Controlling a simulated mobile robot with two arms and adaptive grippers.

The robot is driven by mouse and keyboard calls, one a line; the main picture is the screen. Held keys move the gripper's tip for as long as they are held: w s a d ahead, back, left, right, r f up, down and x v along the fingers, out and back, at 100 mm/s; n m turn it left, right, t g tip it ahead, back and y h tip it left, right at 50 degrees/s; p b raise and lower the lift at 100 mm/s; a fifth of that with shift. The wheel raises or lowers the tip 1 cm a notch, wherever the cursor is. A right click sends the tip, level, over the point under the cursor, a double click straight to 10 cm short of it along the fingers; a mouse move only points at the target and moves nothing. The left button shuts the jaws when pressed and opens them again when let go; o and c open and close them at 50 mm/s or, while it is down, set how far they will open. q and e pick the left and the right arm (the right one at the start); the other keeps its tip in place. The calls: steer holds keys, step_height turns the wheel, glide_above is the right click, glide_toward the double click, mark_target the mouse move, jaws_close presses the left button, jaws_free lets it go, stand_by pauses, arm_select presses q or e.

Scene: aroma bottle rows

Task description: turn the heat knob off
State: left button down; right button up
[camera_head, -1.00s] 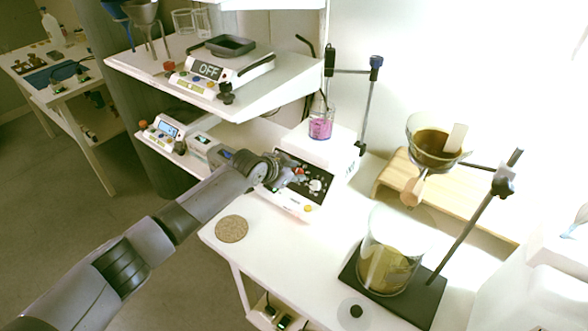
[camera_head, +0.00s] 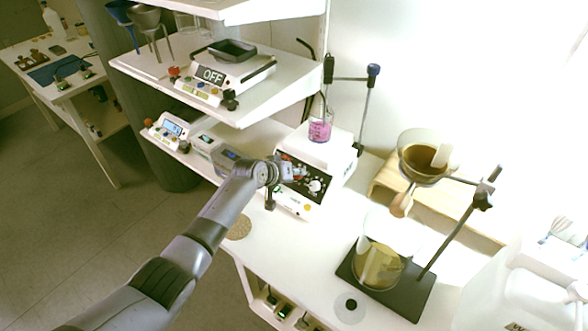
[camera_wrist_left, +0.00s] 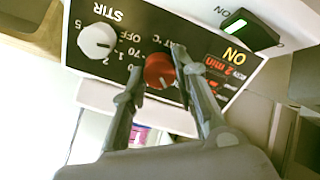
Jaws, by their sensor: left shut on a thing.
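The heat knob (camera_wrist_left: 159,70) is red and sits on the black front panel of the white hotplate stirrer (camera_head: 328,150). The left wrist view shows it upside down, next to the white STIR knob (camera_wrist_left: 97,40). My left gripper (camera_head: 290,172) is at this panel. In the left wrist view its two fingers (camera_wrist_left: 160,74) lie on either side of the red knob, shut on it. I cannot read which mark the knob points to. In the head view the gripper covers much of that part of the panel. My right gripper is not in view.
A beaker of pink liquid (camera_head: 320,131) stands on the stirrer, beside a rod stand (camera_head: 367,105). To the right stand a glass beaker (camera_head: 380,265) on a dark base and a wooden stand (camera_head: 455,215).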

arm_select(q)
steer(key=n+p, duration=0.2)
steer(key=n, duration=0.3)
steer(key=shift+n+p, duration=0.35)
steer(key=shift+n, duration=0.05)
steer(key=n+p, duration=0.2)
steer(key=n, duration=0.2)
steer(key=shift+a+f+n, duration=0.1)
steer(key=shift+n, duration=0.2)
steer(key=c, duration=1.3)
jaws_free()
steer(key=shift+v, duration=6.05)
